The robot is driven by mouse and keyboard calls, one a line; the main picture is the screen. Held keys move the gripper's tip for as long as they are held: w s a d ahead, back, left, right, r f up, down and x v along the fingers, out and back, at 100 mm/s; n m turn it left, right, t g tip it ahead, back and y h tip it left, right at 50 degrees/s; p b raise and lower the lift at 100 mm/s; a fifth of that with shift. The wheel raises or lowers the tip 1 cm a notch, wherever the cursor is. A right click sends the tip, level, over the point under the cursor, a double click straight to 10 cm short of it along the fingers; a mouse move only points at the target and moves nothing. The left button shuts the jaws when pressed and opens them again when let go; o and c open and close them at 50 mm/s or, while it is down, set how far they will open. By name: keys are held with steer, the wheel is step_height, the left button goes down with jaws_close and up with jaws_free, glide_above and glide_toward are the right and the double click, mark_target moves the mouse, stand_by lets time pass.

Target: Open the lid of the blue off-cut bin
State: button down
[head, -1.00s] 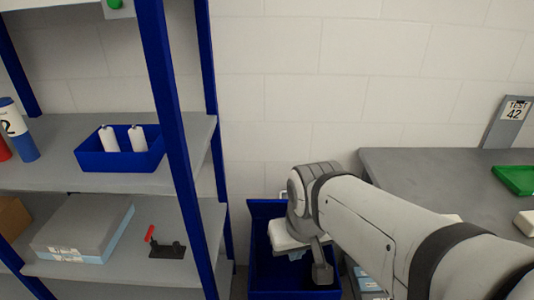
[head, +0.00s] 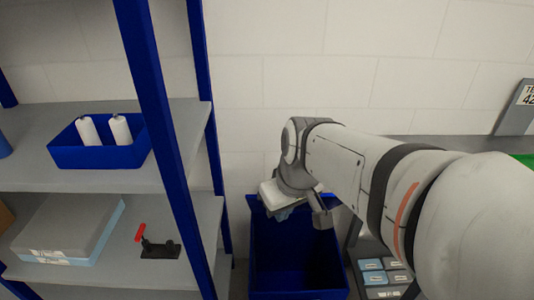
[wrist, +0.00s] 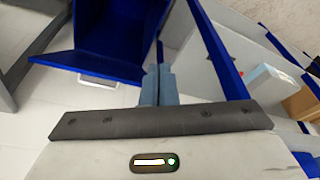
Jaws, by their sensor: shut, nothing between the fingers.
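The blue off-cut bin (head: 292,262) stands on the floor between the shelf rack and the grey bench. Its top is uncovered and I see into its dark blue inside. In the wrist view the bin (wrist: 118,28) is at the top, and a blue flap, which looks like its lid (wrist: 95,66), stands out at its near edge with a pale handle or label by it. My gripper (head: 283,214) is over the back left of the bin, partly hidden by my wrist. Its fingers (wrist: 158,84) are closed together and empty, beside the flap's right end.
The shelf rack (head: 165,130) with blue posts stands close on the left, holding a blue tray (head: 98,155) with white bottles, a grey box (head: 68,228) and a red-handled clamp (head: 155,243). The bench (head: 440,148) is at right, with labelled boxes (head: 385,272) below it.

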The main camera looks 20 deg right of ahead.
steer(key=w+d+f+n+t+y+b, duration=0.1)
steer(key=w+d+f+n+t+b, duration=0.1)
steer(key=w+d+f+n+b, duration=0.5)
steer(key=w+d+f+n+t+y+b, duration=0.15)
steer(key=w+d+f+n+b, duration=0.25)
steer(key=w+d+b, duration=0.6)
steer(key=shift+h, duration=0.25)
steer(key=x, duration=0.9)
steer(key=shift+w+d, duration=0.25)
steer(key=shift+d, duration=0.1)
steer(key=shift+r, duration=0.1)
